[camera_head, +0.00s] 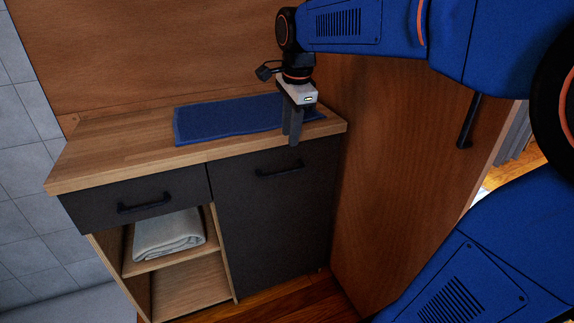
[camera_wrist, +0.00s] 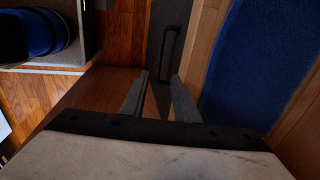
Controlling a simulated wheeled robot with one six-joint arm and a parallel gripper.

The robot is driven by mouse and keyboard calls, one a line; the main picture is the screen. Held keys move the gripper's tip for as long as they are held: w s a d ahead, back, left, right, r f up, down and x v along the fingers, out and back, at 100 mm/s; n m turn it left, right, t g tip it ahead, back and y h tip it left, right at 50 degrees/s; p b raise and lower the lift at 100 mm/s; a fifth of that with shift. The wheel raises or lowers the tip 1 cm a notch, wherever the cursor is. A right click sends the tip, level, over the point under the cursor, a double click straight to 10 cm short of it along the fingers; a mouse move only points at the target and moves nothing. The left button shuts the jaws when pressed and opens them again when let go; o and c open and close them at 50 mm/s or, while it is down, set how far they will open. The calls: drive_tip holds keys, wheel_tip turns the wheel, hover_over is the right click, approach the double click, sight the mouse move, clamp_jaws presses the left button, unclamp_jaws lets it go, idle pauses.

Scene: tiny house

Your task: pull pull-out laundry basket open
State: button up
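The pull-out laundry basket has a tall dark grey front (camera_head: 275,225) at the right of the wooden cabinet, and it looks shut. Its black bar handle (camera_head: 280,169) is near the top of that front; the handle also shows in the wrist view (camera_wrist: 166,48), ahead of the fingertips. My gripper (camera_head: 292,141) points down by the front edge of the worktop, above and slightly right of the handle, apart from it. In the wrist view my gripper (camera_wrist: 159,78) has a clear gap between its two fingers, with nothing held. The basket's inside is hidden.
A blue mat (camera_head: 225,118) lies on the wooden worktop (camera_head: 120,150). At left are a dark drawer (camera_head: 135,203) and open shelves with a folded grey towel (camera_head: 168,235). A tall wooden panel with a black handle (camera_head: 469,120) stands close on the right.

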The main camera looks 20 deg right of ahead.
sight(286, 171)
drive_tip(key=f, duration=0.4)
drive_tip(key=w+f, duration=0.1)
drive_tip(key=f, duration=0.3)
drive_tip(key=w+f, duration=0.1)
drive_tip(key=f, duration=0.3)
drive_tip(key=shift+w+f, duration=0.2)
clamp_jaws()
